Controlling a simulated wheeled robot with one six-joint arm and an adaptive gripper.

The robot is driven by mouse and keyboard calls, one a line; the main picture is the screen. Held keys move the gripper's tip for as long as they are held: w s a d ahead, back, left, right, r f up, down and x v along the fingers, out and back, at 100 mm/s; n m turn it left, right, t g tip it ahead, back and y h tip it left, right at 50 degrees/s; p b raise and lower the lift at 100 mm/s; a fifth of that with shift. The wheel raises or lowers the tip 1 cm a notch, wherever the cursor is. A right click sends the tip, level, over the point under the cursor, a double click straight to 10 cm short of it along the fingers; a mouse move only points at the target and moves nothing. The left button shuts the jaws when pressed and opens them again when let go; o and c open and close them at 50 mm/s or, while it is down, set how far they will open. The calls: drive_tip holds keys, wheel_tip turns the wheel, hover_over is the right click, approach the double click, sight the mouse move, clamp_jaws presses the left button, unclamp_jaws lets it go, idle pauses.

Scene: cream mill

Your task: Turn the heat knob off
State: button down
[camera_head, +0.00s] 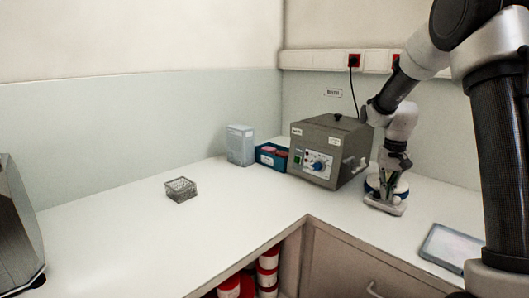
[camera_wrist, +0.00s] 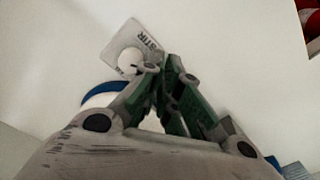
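A small white device with a round, blue-rimmed top (camera_head: 400,188) and a flat front panel (camera_head: 388,207) stands on the counter at the right. In the wrist view its grey panel (camera_wrist: 120,42) carries a STIR label and a white round knob (camera_wrist: 129,61). The blue-rimmed top (camera_wrist: 97,97) is partly hidden behind my gripper. My gripper (camera_head: 386,192) points down over this device. In the wrist view its green-padded fingertips (camera_wrist: 161,66) are close together, just right of the white knob, with nothing visible between them. A second knob is not visible; my fingers cover part of the device.
A grey box instrument (camera_head: 331,150) with a blue-ringed knob stands left of my arm. Beside it are a blue bin (camera_head: 270,157) and a pale box (camera_head: 240,145). A wire basket (camera_head: 180,189) and a flat tray (camera_head: 452,246) lie on the counter. The counter's middle is clear.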

wheel_tip(320, 180, up, 5)
drive_tip(key=shift+a+r, duration=0.1)
drive_tip(key=shift+a, duration=0.05)
